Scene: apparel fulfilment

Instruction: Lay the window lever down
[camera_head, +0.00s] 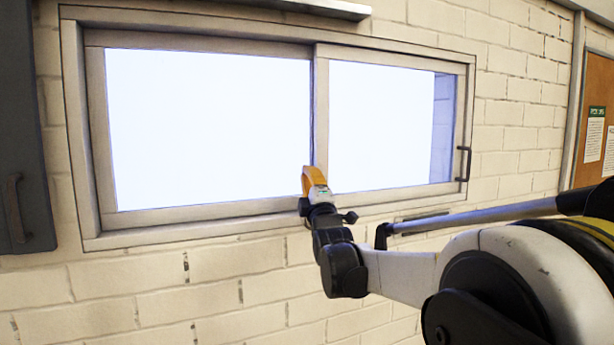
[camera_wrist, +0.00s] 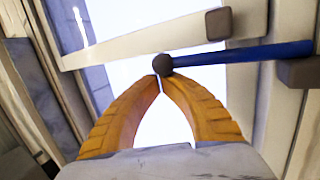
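The window lever (camera_wrist: 245,54) shows in the wrist view as a blue bar running right from a dark round knob (camera_wrist: 162,64). It lies nearly level in that picture, with a slight tilt. My gripper (camera_wrist: 159,80) has two yellow fingers whose tips meet just below the knob. I cannot tell whether they touch it. In the head view my gripper (camera_head: 313,178) is at the lower end of the window's middle post (camera_head: 320,120). I cannot make out the blue lever there.
The sliding window (camera_head: 205,213) has a pale frame and bright panes. A dark handle (camera_head: 463,163) is on its right side. A dark cabinet door (camera_head: 22,120) stands at the left and a cork board (camera_head: 595,90) at the right. The brick wall (camera_head: 230,285) below is mostly bare.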

